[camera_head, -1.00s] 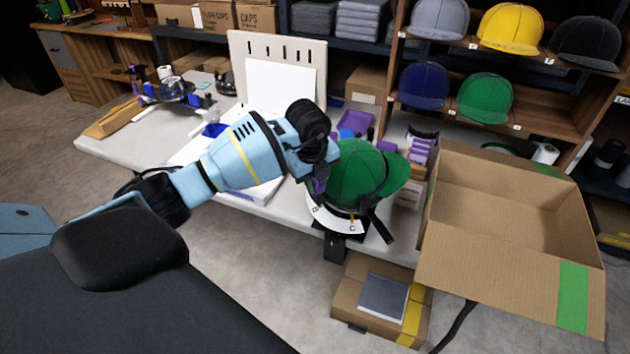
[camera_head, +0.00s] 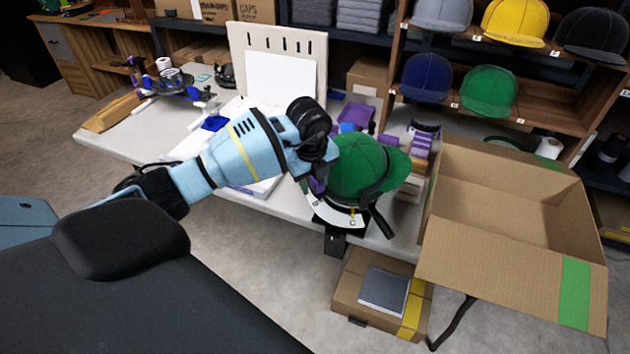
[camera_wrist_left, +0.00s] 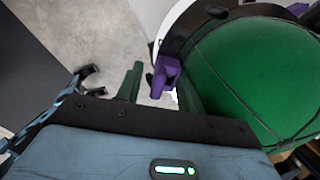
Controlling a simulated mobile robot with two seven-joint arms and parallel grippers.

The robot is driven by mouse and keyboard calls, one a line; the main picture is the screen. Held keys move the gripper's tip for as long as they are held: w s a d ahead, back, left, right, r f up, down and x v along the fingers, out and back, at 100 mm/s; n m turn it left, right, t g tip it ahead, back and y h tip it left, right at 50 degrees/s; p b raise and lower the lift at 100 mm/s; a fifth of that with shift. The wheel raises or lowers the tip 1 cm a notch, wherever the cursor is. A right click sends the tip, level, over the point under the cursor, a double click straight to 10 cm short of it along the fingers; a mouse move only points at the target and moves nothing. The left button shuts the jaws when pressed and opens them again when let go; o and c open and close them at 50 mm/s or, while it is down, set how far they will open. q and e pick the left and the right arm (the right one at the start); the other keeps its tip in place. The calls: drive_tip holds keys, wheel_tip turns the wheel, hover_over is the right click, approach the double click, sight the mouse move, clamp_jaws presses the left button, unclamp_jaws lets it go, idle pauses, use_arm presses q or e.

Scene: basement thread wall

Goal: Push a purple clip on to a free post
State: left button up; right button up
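A green cap (camera_head: 362,168) sits on a stand with a white lettered ring (camera_head: 335,215) at the table's front edge. My left gripper (camera_head: 318,168) is at the cap's left side. In the left wrist view a purple clip (camera_wrist_left: 165,75) is at the ring's edge beside the cap. The green fingers of my left gripper (camera_wrist_left: 160,90) are apart on either side of the clip, with a gap visible on the left. Whether the right finger touches it is unclear. More purple clips (camera_head: 421,146) are stacked behind the cap. I cannot make out a free post. My right gripper is not in view.
An open cardboard box (camera_head: 510,260) stands at the right. A smaller box (camera_head: 350,295) lies on the floor below the stand. A purple tray (camera_head: 357,113) and a pegboard (camera_head: 237,60) are behind. Shelved caps (camera_head: 515,22) are at back right.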

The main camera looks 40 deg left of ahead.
use_arm(q)
drive_tip(key=r, duration=0.7)
drive_tip(key=shift+s+d+r, duration=0.15)
drive_tip(key=shift+s+d, duration=0.1)
drive_tip(key=shift+d, duration=0.15)
drive_tip(key=shift+s+r, duration=0.1)
drive_tip(key=shift+r, duration=0.05)
drive_tip(key=shift+a, duration=0.1)
drive_tip(key=shift+s, duration=0.15)
